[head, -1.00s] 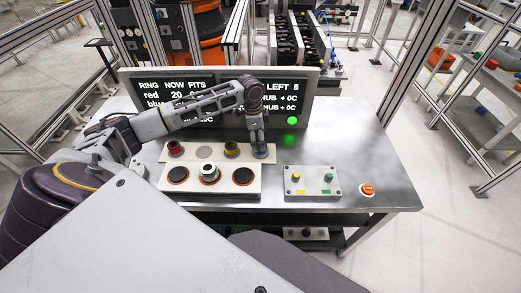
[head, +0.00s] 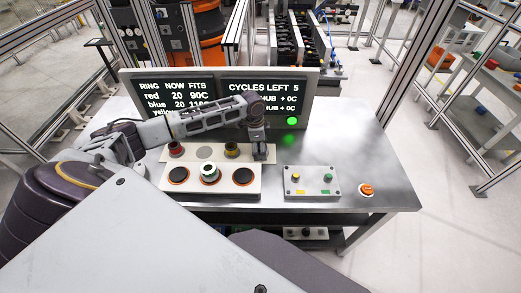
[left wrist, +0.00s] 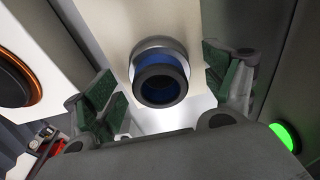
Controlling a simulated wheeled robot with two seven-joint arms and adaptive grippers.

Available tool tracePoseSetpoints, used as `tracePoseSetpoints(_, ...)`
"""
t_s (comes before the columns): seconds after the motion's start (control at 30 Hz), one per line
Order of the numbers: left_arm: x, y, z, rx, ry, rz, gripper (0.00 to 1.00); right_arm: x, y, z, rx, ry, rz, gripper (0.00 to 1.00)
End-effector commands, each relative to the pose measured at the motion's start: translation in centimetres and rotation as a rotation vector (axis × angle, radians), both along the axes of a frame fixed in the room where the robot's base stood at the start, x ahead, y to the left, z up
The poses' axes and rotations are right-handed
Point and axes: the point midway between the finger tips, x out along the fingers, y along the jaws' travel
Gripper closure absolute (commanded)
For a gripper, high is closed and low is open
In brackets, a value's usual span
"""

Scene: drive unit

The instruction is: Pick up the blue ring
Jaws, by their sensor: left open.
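The blue ring (left wrist: 158,84), with dark rims and a grey upper band, sits at the end of the pale rack strip in the left wrist view. My left gripper (left wrist: 158,92) is open, with one green-padded finger on each side of the ring. I see gaps between the pads and the ring, so it is not clasped. In the head view my left gripper (head: 259,143) is over the right end of the rack (head: 218,154) and hides the ring there. My right gripper is not in view.
A red ring (head: 175,148) and a yellow ring (head: 231,149) stand on the rack. In front, a pale block (head: 210,190) has orange-rimmed seats and a white-topped hub (head: 209,171). A button box (head: 312,181) is to the right. A display (head: 187,88) stands behind.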

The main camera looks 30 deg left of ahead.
Motion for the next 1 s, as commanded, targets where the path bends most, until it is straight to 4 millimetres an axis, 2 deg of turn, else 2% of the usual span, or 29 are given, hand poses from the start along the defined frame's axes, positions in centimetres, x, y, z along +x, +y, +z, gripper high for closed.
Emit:
tracePoseSetpoints(0.47,0.00,0.02,-0.11,0.001,0.001,0.000,0.17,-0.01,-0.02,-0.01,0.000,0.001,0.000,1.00)
tracePoseSetpoints(0.9,-0.01,0.03,-0.10,0.001,0.001,0.000,0.73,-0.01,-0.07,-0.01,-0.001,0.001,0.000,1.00)
tracePoseSetpoints(0.97,0.05,0.02,-0.02,0.000,-0.002,0.000,0.79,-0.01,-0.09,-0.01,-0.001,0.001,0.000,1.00)
tracePoseSetpoints(1.0,0.05,0.02,-0.02,0.000,-0.001,0.000,0.80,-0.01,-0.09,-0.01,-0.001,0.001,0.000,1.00)
